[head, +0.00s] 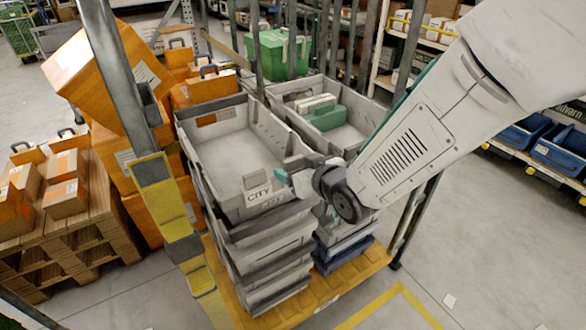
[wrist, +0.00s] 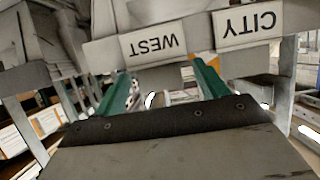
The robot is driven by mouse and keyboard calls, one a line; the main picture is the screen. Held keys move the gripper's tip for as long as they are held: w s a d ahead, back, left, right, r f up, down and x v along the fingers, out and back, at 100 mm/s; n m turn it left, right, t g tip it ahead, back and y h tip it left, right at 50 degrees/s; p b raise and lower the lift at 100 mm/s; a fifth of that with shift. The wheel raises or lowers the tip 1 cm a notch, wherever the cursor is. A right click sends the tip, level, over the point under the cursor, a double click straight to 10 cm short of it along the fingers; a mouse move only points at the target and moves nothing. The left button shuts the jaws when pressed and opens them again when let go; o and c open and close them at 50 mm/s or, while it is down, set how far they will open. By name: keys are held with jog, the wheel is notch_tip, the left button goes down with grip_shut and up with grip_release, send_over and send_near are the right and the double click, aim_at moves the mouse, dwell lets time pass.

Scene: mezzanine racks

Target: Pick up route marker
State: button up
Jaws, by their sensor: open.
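Two white route marker plates show upside down in the wrist view, one reading WEST (wrist: 153,45) and one reading CITY (wrist: 248,24). The CITY plate also shows in the head view (head: 258,195) on the front rim of the left grey crate (head: 185,135); the WEST plate is not clear there. I cannot tell which plate the task means. My gripper (head: 284,172) is at the front right corner of that crate. In the wrist view its green fingers (wrist: 163,85) are apart and empty, with the WEST plate just beyond their tips.
A second crate stack stands on the right, holding green and white boxes (head: 327,118). A metal post (head: 120,80) rises at the left, with orange boxes behind it. A pallet (head: 80,235) with cartons stands far left.

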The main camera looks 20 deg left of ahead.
jog(key=shift+x, duration=1.25)
jog(key=c, duration=0.7)
